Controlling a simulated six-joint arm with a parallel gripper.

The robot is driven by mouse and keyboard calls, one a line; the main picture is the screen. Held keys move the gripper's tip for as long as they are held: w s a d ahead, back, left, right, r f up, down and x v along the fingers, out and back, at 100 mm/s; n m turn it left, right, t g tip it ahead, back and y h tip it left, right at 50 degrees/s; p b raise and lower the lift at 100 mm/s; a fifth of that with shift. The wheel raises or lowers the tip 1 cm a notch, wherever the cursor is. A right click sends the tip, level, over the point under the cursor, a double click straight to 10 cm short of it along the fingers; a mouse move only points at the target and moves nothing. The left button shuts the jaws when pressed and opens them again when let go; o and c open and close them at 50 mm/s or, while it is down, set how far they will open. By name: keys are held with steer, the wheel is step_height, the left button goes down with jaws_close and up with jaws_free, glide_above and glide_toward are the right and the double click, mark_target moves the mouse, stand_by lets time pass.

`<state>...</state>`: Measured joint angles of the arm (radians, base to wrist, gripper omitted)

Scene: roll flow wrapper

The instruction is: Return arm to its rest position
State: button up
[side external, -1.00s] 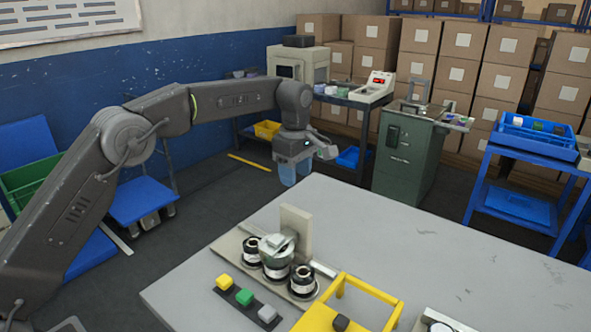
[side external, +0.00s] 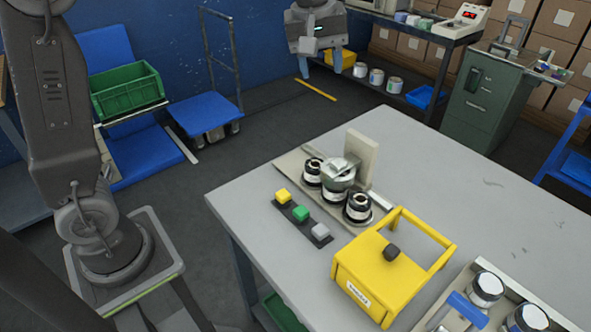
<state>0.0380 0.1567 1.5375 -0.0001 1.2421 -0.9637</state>
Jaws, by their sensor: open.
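My gripper (side external: 320,72) shows at the top of the side external view, pointing down with its two fingers apart and nothing between them. It hangs in the air beyond the far left edge of the grey table (side external: 440,170), clear of everything on it. My arm's lower links and base stand at the left of the view. The links between them and the gripper are cut off by the top edge of the picture.
On the table stand a roll fixture (side external: 338,177), a strip of yellow, green and grey blocks (side external: 301,214), a yellow handled box (side external: 380,277) and a tray of jars (side external: 507,297). A green cabinet (side external: 485,110) and a blue cart (side external: 207,112) stand behind.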

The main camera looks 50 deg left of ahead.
steer(key=s+f+m+t, duration=0.1)
steer(key=s+f+m, duration=0.1)
steer(key=s, duration=0.5)
steer(key=s+a+f+m+t, duration=0.1)
steer(key=s+f+m, duration=0.1)
steer(key=s+m, duration=0.3)
steer(key=s+f+m+t, duration=0.1)
steer(key=s+f+m, duration=0.1)
steer(key=s, duration=0.9)
steer(key=shift+a+m, duration=0.3)
steer(key=shift+m, duration=0.5)
steer(key=shift+w, duration=0.1)
